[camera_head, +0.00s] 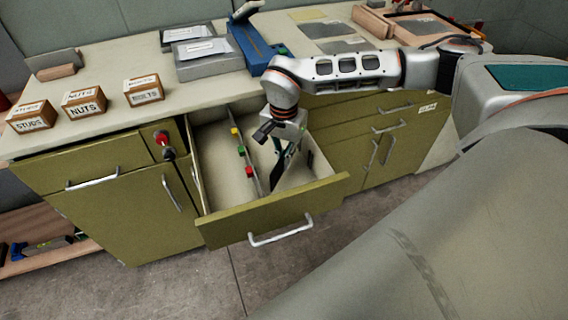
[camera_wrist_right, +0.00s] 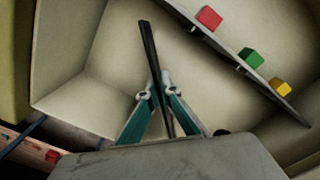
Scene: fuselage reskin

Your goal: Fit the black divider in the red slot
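The black divider (camera_wrist_right: 149,45) is a thin dark strip in the right wrist view, running between the two teal fingers of my right gripper (camera_wrist_right: 155,93). The fingertips close on it from both sides. In the head view my right gripper (camera_head: 285,150) points down into the open drawer, and the divider is partly hidden by the fingers. A thin rail in the drawer carries a red block (camera_head: 250,172), a green block (camera_head: 241,151) and a yellow block (camera_head: 235,131). The red block (camera_wrist_right: 209,18) also shows in the wrist view, apart from the divider. My left gripper is not in view.
The olive drawer (camera_head: 275,218) is pulled out, and its walls surround my right gripper. Boxes labelled studs (camera_head: 31,117), nuts (camera_head: 84,101) and bolts (camera_head: 143,90) stand on the worktop. A red-topped knob (camera_head: 162,138) sits left of the drawer.

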